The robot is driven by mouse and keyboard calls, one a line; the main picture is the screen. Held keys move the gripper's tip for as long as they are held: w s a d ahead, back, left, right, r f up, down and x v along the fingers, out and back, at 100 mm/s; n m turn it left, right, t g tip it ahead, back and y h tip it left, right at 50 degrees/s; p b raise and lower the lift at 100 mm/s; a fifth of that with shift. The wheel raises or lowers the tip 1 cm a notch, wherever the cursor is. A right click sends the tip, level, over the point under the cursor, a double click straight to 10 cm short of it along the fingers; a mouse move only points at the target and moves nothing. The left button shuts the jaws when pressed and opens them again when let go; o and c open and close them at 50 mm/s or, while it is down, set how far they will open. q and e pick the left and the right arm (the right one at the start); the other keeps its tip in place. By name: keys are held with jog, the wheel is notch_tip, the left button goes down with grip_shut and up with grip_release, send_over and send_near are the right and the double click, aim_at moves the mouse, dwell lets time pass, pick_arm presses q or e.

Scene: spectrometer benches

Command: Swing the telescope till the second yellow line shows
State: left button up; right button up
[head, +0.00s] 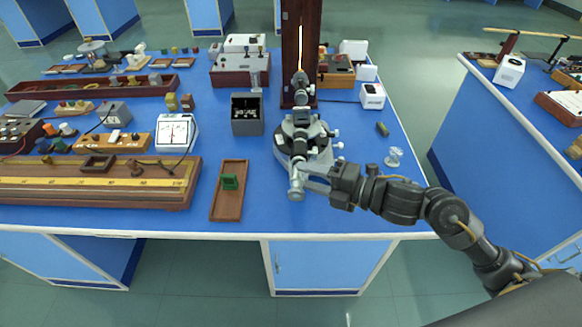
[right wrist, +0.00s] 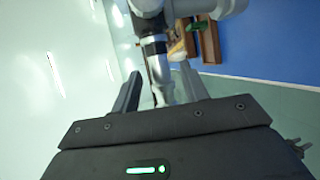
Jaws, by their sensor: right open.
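The spectrometer (head: 303,135) stands near the front edge of the blue bench, with a round grey base. Its telescope (head: 297,172) points toward me, the eyepiece end close to the bench edge. My right gripper (head: 311,178) comes in from the right at the eyepiece end. In the right wrist view its two fingers (right wrist: 161,72) are open, one on each side of a grey tube (right wrist: 157,62) that appears to be the telescope; I cannot tell whether they touch it. The lit slit of the tall brown housing (head: 300,40) is behind the spectrometer. No yellow line view shows. My left gripper is out of view.
A brown tray (head: 229,204) with a green piece (head: 230,182) lies left of the spectrometer. A grey box (head: 247,115) and a white-faced meter (head: 177,133) stand farther left. A small clear knob-like object (head: 394,157) stands at right; bare blue bench surrounds it.

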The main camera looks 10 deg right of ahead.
aim_at(296, 173)
jog(key=x, duration=0.3)
jog(key=shift+w+a+p, duration=0.25)
jog(key=shift+a+p, duration=0.05)
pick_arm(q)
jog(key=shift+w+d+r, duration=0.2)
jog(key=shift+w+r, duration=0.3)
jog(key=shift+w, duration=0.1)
pick_arm(e)
jog(key=shift+w+a+f, duration=0.2)
jog(key=shift+w+a, duration=0.15)
jog(key=shift+a, duration=0.05)
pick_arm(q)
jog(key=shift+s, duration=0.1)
pick_arm(e)
grip_shut()
